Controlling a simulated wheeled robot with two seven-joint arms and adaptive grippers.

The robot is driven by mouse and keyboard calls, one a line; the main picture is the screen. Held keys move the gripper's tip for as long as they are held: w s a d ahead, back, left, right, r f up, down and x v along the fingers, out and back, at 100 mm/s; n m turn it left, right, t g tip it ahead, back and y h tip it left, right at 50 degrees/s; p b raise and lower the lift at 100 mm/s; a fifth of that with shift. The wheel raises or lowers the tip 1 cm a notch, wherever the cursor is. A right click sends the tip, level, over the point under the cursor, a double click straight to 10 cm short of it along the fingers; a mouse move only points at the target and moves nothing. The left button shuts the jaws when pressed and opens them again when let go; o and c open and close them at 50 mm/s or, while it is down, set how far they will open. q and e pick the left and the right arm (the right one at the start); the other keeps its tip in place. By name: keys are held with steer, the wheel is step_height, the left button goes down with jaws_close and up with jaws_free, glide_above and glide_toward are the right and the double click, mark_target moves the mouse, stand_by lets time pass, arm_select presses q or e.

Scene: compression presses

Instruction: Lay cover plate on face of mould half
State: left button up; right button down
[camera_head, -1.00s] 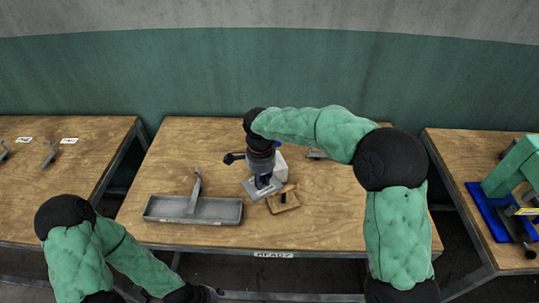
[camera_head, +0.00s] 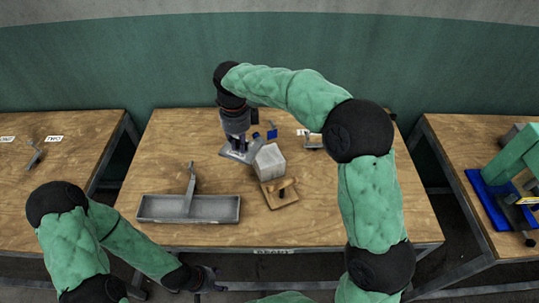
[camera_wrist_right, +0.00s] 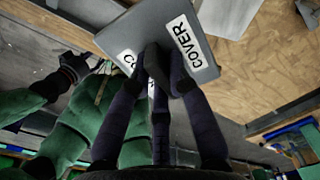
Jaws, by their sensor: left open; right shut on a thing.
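The cover plate (camera_head: 230,152) is a flat grey plate; its COVER label shows in the right wrist view (camera_wrist_right: 181,24). My right gripper (camera_head: 239,143) is shut on it and holds it tilted, just left of a light grey block (camera_head: 270,161). The block, which looks like the mould half, stands at the back edge of a small wooden board (camera_head: 272,201). From the head I cannot tell whether plate and block touch. My left gripper (camera_head: 208,279) is open and empty, low in front of the table's front edge.
A long grey tray (camera_head: 156,208) with an upright handle-like piece (camera_head: 190,178) lies at front left. A dark knob (camera_head: 281,191) stands on the board. Small blue parts (camera_head: 271,131) and a metal piece (camera_head: 312,141) lie behind. The table's front right (camera_head: 340,225) is clear.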

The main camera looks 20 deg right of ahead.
steer(key=d+f, duration=0.1)
steer(key=d, duration=0.3)
steer(key=w+d+f+b, duration=0.1)
steer(key=d, duration=0.1)
steer(key=shift+f, duration=0.35)
steer(key=d+f, duration=0.1)
steer(key=d+f+b, duration=0.1)
steer(key=d+f, duration=0.1)
steer(key=w+d+f, duration=0.1)
steer(key=f, duration=0.1)
steer(key=shift+d+f, duration=0.2)
steer(key=shift+f, duration=0.05)
step_height(320, 180, down, 3)
steer(key=shift+d+r+b, duration=0.15)
steer(key=shift+r+b, duration=0.05)
steer(key=shift+b, duration=0.45)
steer(key=shift+f, duration=0.4)
steer(key=shift+r, duration=0.1)
